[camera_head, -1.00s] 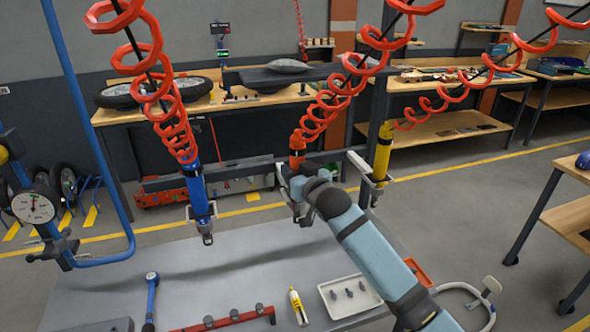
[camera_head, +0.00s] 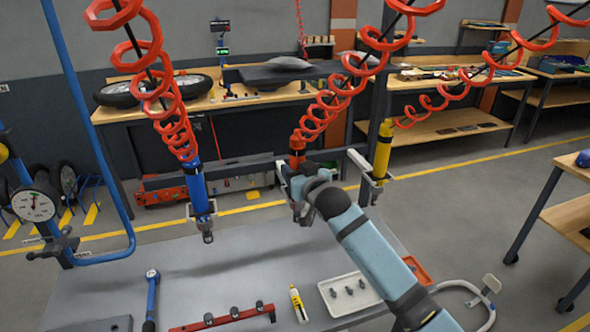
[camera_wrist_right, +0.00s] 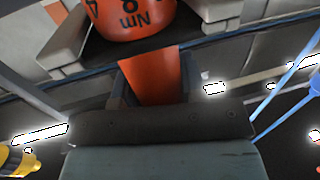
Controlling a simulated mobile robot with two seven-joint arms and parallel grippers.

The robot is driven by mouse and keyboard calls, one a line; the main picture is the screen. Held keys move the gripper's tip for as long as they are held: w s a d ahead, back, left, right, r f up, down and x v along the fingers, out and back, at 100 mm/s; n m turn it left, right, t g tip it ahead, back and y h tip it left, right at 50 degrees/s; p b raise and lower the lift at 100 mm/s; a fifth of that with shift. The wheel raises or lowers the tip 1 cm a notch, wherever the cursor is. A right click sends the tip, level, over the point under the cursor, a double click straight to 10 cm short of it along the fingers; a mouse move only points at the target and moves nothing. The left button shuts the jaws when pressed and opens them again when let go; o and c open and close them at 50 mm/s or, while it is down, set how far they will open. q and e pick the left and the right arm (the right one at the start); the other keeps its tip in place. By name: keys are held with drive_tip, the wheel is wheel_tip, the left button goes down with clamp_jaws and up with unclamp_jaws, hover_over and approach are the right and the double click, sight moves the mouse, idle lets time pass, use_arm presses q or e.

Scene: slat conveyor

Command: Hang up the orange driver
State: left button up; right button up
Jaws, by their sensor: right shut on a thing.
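The orange driver (camera_head: 297,146) hangs upright on a red coiled hose, at the middle place of the rail between the blue and yellow drivers. My right gripper (camera_head: 292,185) is shut on it and hides much of its lower part. In the right wrist view, the orange driver (camera_wrist_right: 135,20) shows a rounded body marked "8 Nm", with an orange part between the fingers of the gripper (camera_wrist_right: 155,80). I cannot tell whether the driver rests in its holder, as my wrist covers that spot. My left gripper is out of view.
The blue driver (camera_head: 199,190) and yellow driver (camera_head: 382,152) hang in brackets to either side. A dial gauge (camera_head: 35,205) stands left.

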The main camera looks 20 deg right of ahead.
drive_tip(key=o, duration=1.2)
drive_tip(key=shift+o, duration=0.2)
drive_tip(key=shift+f, duration=0.1)
drive_tip(key=shift+s, duration=0.1)
drive_tip(key=shift+s+f, duration=0.1)
drive_tip(key=shift+s, duration=0.15)
drive_tip(key=b+v, duration=0.2)
drive_tip(key=v, duration=1.1)
drive_tip(key=shift+r, duration=0.25)
drive_tip(key=shift+d, duration=0.15)
